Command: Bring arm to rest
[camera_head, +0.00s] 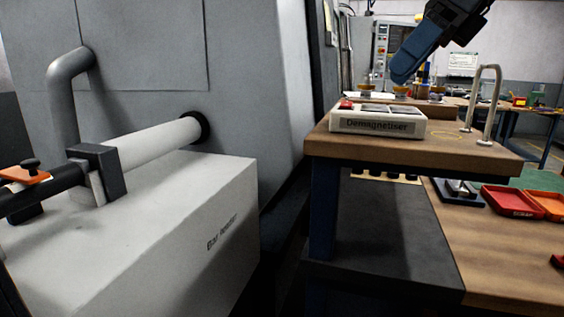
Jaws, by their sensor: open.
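A dark blue link of my arm (428,48) reaches in from the top right. It hangs above the wooden bench (470,158), with its rounded lower end over the Demagnetiser (378,122). Darker parts of the arm run out of the top edge of the picture. No fingertips of my gripper show, and I see nothing held.
A pale bar feeder (190,235) with a bar in a clamp fills the left, beside a large grey machine (255,80). A bent metal rail (489,105) stands on the bench. Red (512,200) and orange (548,203) trays lie on a lower wooden surface at right.

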